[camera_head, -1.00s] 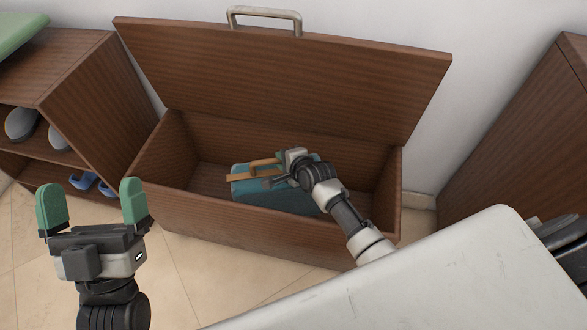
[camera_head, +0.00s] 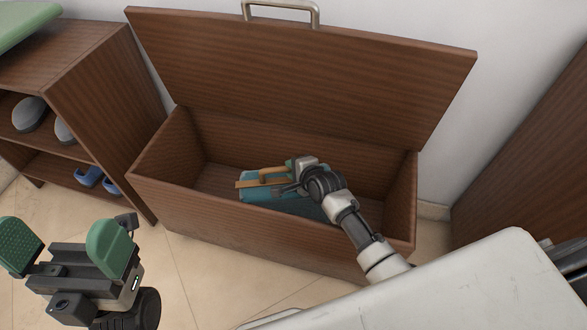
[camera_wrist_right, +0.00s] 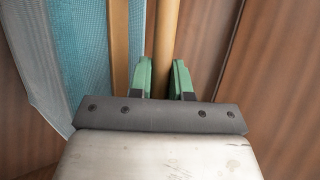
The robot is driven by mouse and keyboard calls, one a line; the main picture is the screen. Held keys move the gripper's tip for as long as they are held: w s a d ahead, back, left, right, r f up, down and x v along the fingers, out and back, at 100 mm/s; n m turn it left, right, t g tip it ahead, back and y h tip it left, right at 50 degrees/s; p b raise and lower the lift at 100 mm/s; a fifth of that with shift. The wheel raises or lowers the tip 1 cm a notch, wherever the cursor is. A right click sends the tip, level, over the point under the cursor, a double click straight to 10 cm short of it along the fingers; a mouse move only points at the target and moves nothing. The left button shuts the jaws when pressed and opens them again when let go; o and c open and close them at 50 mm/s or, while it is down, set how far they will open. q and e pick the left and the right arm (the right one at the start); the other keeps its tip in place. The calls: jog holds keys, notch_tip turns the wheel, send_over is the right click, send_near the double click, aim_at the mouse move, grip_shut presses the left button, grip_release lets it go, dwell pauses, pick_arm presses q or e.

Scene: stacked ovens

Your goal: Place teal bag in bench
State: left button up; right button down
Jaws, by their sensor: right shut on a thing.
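The teal bag (camera_head: 262,191) with its tan handle (camera_head: 266,172) is inside the open wooden bench (camera_head: 210,214), low in its box. My right gripper (camera_head: 290,170) reaches into the bench and is shut on the bag's handle. In the right wrist view, the green fingers (camera_wrist_right: 167,80) stand on both sides of the tan handle bar (camera_wrist_right: 165,40), with the teal cloth (camera_wrist_right: 85,55) to the left. Whether the bag touches the bench floor is hard to tell. My left gripper (camera_head: 65,250) is open and empty in front of the bench, to the left.
The bench lid (camera_head: 300,75) stands raised, with a metal handle (camera_head: 281,8) on top. A shoe shelf (camera_head: 100,85) with grey and blue shoes stands at the left. A brown cabinet (camera_head: 530,160) stands at the right. The bench's left interior is free.

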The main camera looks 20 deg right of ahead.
jog(key=shift+w, duration=0.1)
jog(key=c, duration=1.5)
grip_release()
jog(key=shift+f, duration=0.1)
jog(key=o, duration=0.4)
jog(key=shift+o, duration=0.2)
